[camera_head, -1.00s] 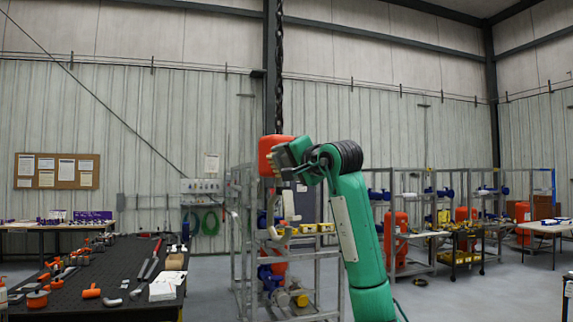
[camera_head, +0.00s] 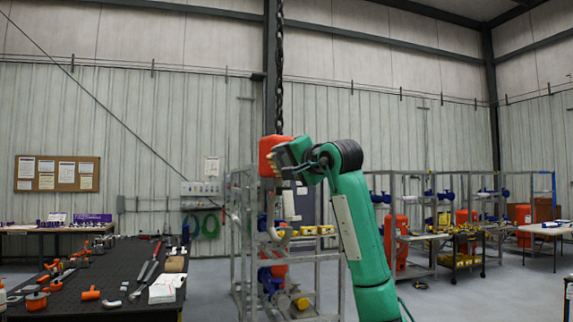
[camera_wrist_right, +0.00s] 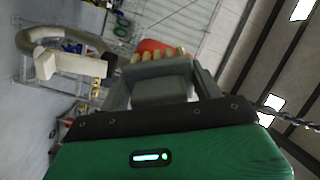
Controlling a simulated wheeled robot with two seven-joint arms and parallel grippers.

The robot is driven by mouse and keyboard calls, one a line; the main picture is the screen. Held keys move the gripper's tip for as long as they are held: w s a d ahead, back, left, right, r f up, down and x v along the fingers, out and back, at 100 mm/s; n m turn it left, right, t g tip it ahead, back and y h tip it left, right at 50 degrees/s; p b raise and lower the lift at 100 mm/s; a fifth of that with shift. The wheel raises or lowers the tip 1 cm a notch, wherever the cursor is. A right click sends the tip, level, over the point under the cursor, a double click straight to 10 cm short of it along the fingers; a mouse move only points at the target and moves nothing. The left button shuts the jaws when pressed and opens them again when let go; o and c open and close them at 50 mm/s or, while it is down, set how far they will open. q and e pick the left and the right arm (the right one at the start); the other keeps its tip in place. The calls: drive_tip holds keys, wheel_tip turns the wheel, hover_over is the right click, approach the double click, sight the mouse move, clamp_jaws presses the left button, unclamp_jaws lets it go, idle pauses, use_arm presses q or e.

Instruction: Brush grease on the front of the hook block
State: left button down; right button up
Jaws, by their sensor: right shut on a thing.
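The red hook block (camera_head: 269,150) hangs from a dark chain (camera_head: 279,85) in the head view, with its grey hook (camera_head: 272,215) below it. My right gripper (camera_head: 285,160) is at the block's near side and covers part of it. In the right wrist view the gripper (camera_wrist_right: 163,95) is shut on a grey brush (camera_wrist_right: 160,82). The brush's yellowish bristle tufts (camera_wrist_right: 155,55) lie against or very close to the red block (camera_wrist_right: 155,45); I cannot tell whether they touch. The grey hook (camera_wrist_right: 45,62) shows at the left there. My left gripper is not in view.
A dark workbench (camera_head: 115,265) with tools, orange parts and white paper (camera_head: 162,290) stands at the left. A metal rack (camera_head: 240,250) with parts stands behind the hook. More racks and red cylinders (camera_head: 397,245) are at the right.

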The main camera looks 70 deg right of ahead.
drive_tip(key=shift+x, duration=1.4)
idle(0.8)
drive_tip(key=shift+s+d, duration=0.1)
drive_tip(key=shift+s+d+f+b, duration=0.1)
drive_tip(key=shift+s+d+b, duration=0.25)
drive_tip(key=shift+d, duration=0.1)
drive_tip(key=s+d+b, duration=0.2)
drive_tip(key=s+d, duration=0.3)
drive_tip(key=d, duration=0.2)
drive_tip(key=shift+d+b, duration=0.35)
drive_tip(key=shift+d, duration=0.05)
idle(0.5)
drive_tip(key=shift+r, duration=0.25)
